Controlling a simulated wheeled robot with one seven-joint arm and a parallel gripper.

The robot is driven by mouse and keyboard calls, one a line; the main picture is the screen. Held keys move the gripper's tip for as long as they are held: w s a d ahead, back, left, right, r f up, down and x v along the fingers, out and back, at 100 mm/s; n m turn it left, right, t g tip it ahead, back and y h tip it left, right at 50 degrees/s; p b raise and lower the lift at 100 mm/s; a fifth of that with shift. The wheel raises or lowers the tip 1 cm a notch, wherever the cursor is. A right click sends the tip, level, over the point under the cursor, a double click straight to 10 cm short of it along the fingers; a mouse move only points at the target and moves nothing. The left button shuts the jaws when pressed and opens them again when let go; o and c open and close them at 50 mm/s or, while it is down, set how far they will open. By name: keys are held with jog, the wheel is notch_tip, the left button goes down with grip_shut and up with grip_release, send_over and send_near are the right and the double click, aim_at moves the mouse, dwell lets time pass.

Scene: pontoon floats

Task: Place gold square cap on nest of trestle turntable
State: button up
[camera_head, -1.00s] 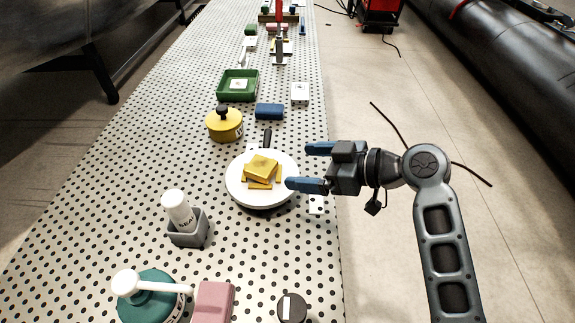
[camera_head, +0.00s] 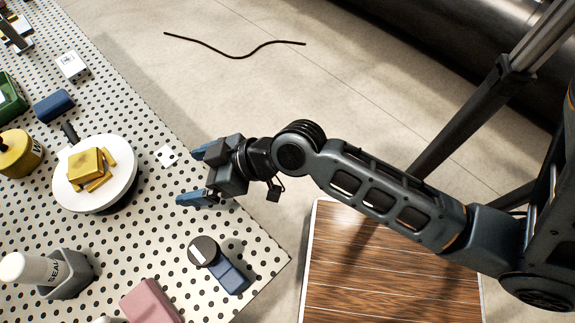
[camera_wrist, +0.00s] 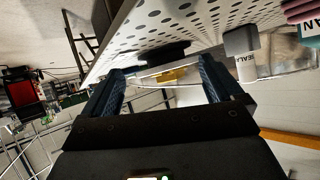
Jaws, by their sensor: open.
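A gold square cap (camera_head: 85,164) rests on the white round turntable (camera_head: 118,187), next to gold bars (camera_head: 104,173). The cap seems to lie partly over the bars; I cannot tell whether it is level. A black handle (camera_head: 69,132) sits at the disc's far edge. I cannot make out a separate nest. My gripper (camera_head: 188,177) is open and empty, to the right of the turntable and apart from it, fingers pointing left. In the wrist view, a gold piece (camera_wrist: 172,76) and the disc's thin edge show between the fingers (camera_wrist: 160,88).
On the perforated table stand a yellow pot (camera_head: 18,158), a blue block (camera_head: 54,106), a grey holder with a white bottle (camera_head: 70,277), a pink block (camera_head: 152,303) and a black-capped item with a blue block (camera_head: 231,276). A wooden board (camera_head: 390,275) lies below, right of the table edge.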

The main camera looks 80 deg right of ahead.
jog(key=s+a+r+t, duration=0.1)
jog(key=s+r, duration=0.4)
jog(key=s, duration=0.5)
jog(key=s+r+t+h, duration=0.1)
jog(key=s+r, duration=0.4)
jog(key=s, duration=0.5)
jog(key=shift+a+r+t+h, duration=0.25)
jog(key=shift+a+t+h, duration=0.05)
jog(key=shift+a+t, duration=0.1)
